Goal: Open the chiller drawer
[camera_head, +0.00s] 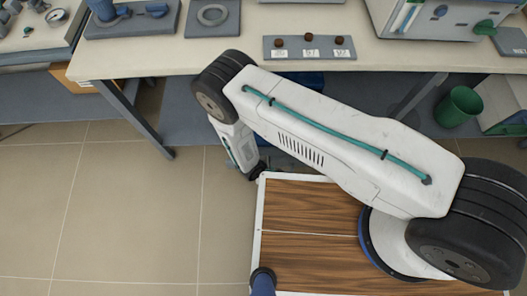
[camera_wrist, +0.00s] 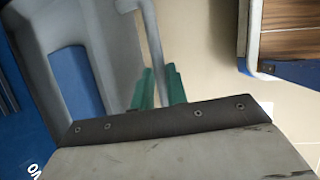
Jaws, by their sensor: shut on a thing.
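My gripper (camera_wrist: 158,88) shows in the wrist view as two teal fingers. They are shut on a thin grey bar (camera_wrist: 153,38), which looks like a handle and runs up from between them. Left of it is a grey unit, probably the chiller drawer (camera_wrist: 112,45), with a blue panel (camera_wrist: 76,85) on it. How far the drawer stands out cannot be told. In the head view my arm reaches down beside the bench, and its own links hide the gripper and most of the drawer.
The bench (camera_head: 190,62) crosses the back, with a control box with several dark knobs (camera_head: 310,48) on it. A bench leg (camera_head: 137,120) stands left of my arm. A green bin (camera_head: 459,107) is at the right. The tiled floor (camera_head: 120,200) at the left is clear.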

